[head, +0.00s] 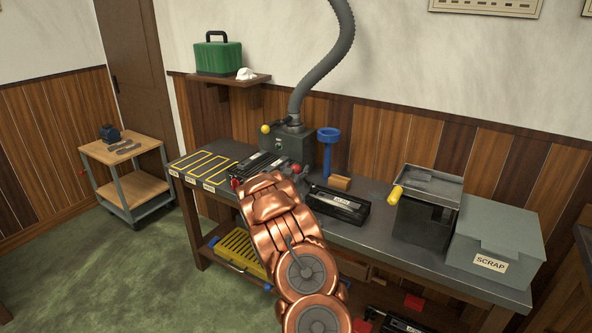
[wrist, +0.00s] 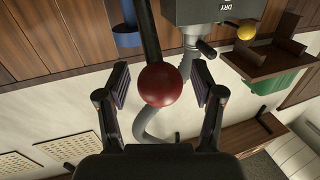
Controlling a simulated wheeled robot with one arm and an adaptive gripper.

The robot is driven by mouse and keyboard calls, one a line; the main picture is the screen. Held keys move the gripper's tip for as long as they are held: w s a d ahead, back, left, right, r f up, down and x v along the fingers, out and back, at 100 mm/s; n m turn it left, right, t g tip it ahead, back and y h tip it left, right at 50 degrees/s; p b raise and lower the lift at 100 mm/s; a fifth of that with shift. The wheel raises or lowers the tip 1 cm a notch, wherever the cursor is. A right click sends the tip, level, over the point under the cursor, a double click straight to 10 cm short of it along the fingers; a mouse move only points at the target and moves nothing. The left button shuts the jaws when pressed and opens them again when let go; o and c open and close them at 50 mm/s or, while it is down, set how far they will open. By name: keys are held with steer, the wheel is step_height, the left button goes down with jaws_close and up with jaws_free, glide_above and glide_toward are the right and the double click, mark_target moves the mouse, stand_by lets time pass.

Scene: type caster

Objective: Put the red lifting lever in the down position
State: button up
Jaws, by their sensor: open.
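The red ball knob of the lifting lever (wrist: 160,84) is in the middle of the wrist view, on a dark rod that runs to the top edge. That view is upside down, so the knob appears at the rod's upper end. My gripper (wrist: 160,76) is open, with one finger on each side of the knob and a visible gap at both sides. In the head view the red knob (head: 295,168) shows just beyond my copper arm, over the bench. My arm hides the rod and my fingertips there.
The grey-green machine (head: 292,145) with a yellow knob (head: 265,129) and grey hose stands behind. A blue funnel-topped stand (head: 329,143), a black type case (head: 338,204), a dark pot (head: 425,215) and a scrap box (head: 500,245) are to the right on the bench (head: 375,190).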

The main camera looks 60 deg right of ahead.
jaws_close()
stand_by(0.4)
steer(key=shift+a+f, duration=0.1)
steer(key=shift+f, duration=0.05)
